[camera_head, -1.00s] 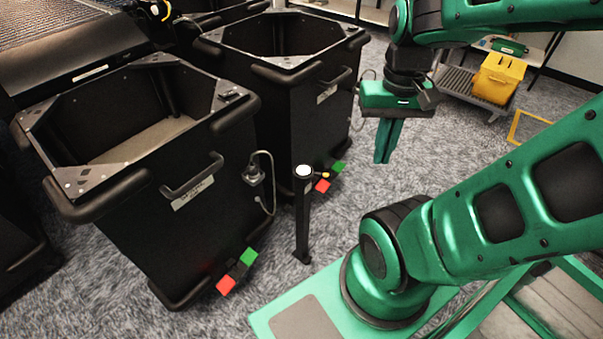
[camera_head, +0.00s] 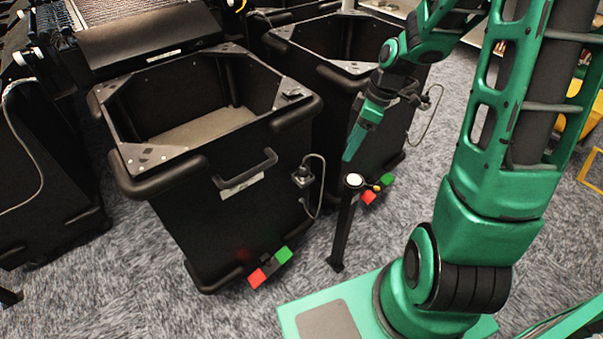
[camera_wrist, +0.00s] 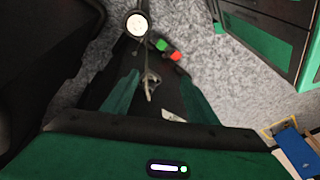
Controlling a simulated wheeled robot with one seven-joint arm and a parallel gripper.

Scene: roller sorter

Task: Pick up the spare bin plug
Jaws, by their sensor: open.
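A similar cable (camera_head: 437,100) shows at the second bin, partly behind my arm. I cannot tell which of these is the spare plug. My gripper (camera_head: 350,150) is open, pointing down in front of the second bin, just above and left of a post's white top. In the wrist view a small pale plug-like piece with a cable (camera_wrist: 151,84) appears between the spread fingers (camera_wrist: 157,82). I cannot tell how far beyond them it is; nothing looks gripped.
The black near bin (camera_head: 205,165) and second bin (camera_head: 325,75) stand side by side, open-topped. A slim black post (camera_head: 345,225) with a white round top stands before them. Red and green pedals (camera_head: 270,268) jut out low.

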